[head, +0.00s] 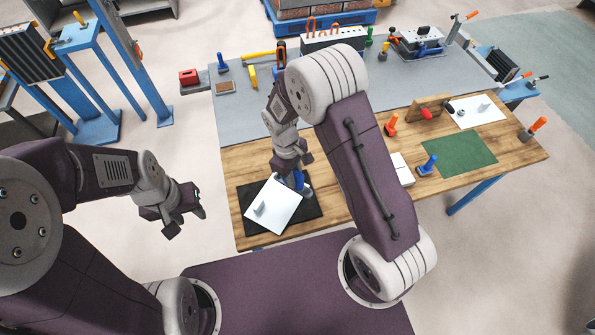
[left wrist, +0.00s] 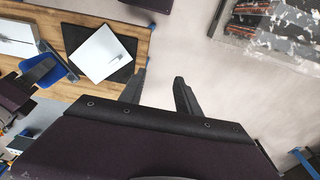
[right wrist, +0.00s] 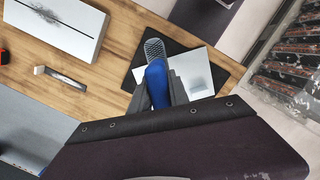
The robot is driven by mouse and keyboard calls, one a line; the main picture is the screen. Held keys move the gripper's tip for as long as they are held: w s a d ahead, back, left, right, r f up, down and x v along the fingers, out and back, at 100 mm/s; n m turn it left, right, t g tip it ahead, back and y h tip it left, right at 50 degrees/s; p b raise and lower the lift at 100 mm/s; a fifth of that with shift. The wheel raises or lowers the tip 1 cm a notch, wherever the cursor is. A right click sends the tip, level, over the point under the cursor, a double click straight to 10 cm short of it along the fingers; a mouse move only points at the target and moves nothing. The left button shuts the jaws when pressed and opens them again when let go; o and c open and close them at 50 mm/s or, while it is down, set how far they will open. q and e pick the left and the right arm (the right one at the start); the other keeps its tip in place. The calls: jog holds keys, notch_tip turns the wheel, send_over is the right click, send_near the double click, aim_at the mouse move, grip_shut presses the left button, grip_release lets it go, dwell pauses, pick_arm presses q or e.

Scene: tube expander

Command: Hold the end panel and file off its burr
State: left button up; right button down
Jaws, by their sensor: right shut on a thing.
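The white end panel (head: 280,200) lies flat on a black mat (head: 308,212) at the front left of the bench, with a small grey upright piece on it. It also shows in the left wrist view (left wrist: 98,50). My right gripper (head: 291,163) is shut on a blue-handled tool (right wrist: 157,84) with a grey ridged head, likely the file, above the panel's right edge. Whether the file touches the panel is unclear. My left gripper (head: 185,214) is open and empty, off the bench to the left of the panel; its spread fingers show in the left wrist view (left wrist: 162,88). No burr is distinguishable.
A white slab (head: 402,169) lies right of my right arm, beside a blue-handled tool (head: 428,165) and a green mat (head: 457,155). A wooden block (head: 430,106) and orange-handled tools stand further right. The wood between the black mat and my right arm is partly clear.

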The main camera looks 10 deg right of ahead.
pick_arm(q)
jog(key=w+r+m+t, duration=0.1)
jog(key=w+m+t, duration=0.15)
jog(key=w, duration=0.45)
jog(key=m+h, duration=0.3)
jog(key=m, duration=0.3)
send_over(255, 208)
jog(key=s+a, duration=0.3)
notch_tip(255, 208, down, 16)
jog(key=shift+g, duration=0.25)
jog(key=x, duration=1.2)
jog(key=shift+f, duration=0.2)
grip_shut()
